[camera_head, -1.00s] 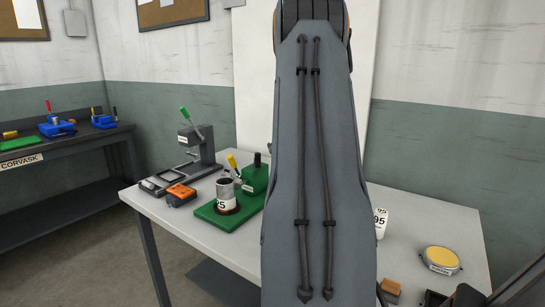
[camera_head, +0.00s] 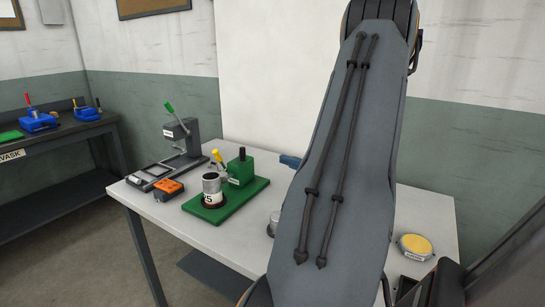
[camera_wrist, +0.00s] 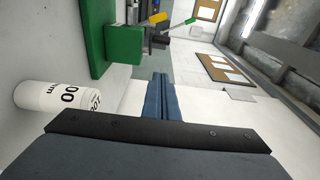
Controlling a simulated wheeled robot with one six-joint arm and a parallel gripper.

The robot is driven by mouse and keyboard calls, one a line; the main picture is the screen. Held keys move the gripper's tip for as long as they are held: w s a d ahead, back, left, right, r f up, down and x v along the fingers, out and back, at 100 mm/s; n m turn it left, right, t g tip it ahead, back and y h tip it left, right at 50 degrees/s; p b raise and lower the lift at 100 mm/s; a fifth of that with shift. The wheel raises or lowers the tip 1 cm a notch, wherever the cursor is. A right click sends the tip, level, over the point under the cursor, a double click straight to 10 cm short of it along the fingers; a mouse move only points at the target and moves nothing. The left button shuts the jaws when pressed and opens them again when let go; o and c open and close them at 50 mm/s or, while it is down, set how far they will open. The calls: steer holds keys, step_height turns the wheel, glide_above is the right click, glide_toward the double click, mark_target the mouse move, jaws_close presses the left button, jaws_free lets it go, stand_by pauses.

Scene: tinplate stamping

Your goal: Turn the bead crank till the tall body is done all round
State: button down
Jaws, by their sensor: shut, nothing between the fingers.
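The green bead machine (camera_head: 262,184) stands on the table, with a yellow-handled lever (camera_head: 217,157) and an upright black knob (camera_head: 242,153). I cannot tell which of these is the crank. A tall silver can body with a white label (camera_head: 212,189) stands upright on the machine's left end. My gripper (camera_wrist: 163,97) is shut and empty. Its blue tip (camera_head: 290,161) shows beside my arm, right of the machine and apart from it. The wrist view also shows the green machine (camera_wrist: 122,42) and the yellow handle (camera_wrist: 158,18).
A white-labelled cylinder (camera_wrist: 50,96) lies sideways in the wrist view. A grey press with a green lever (camera_head: 180,135) and an orange box (camera_head: 167,188) stand left of the machine. A yellow-topped round tin (camera_head: 415,245) is at right. My arm hides the table's middle.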

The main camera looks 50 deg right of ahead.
steer(key=p, duration=0.2)
glide_toward(241, 153)
steer(key=w+d, duration=0.3)
steer(key=d, duration=0.3)
steer(key=shift+w+a+p, duration=0.6)
steer(key=shift+w+a, duration=0.55)
steer(key=shift+a, duration=0.2)
steer(key=shift+a, duration=0.15)
steer(key=a+m+h, duration=0.1)
steer(key=h, duration=0.1)
steer(key=w+a+m+g+h, duration=0.1)
steer(key=m+h, duration=0.1)
steer(key=w+a+m+g+h, duration=0.1)
steer(key=h, duration=0.2)
steer(key=shift+a+m, duration=0.35)
steer(key=shift+m, duration=0.05)
steer(key=shift+w+a+b, duration=0.5)
steer(key=shift+w+a, duration=0.55)
steer(key=shift+w, duration=0.3)
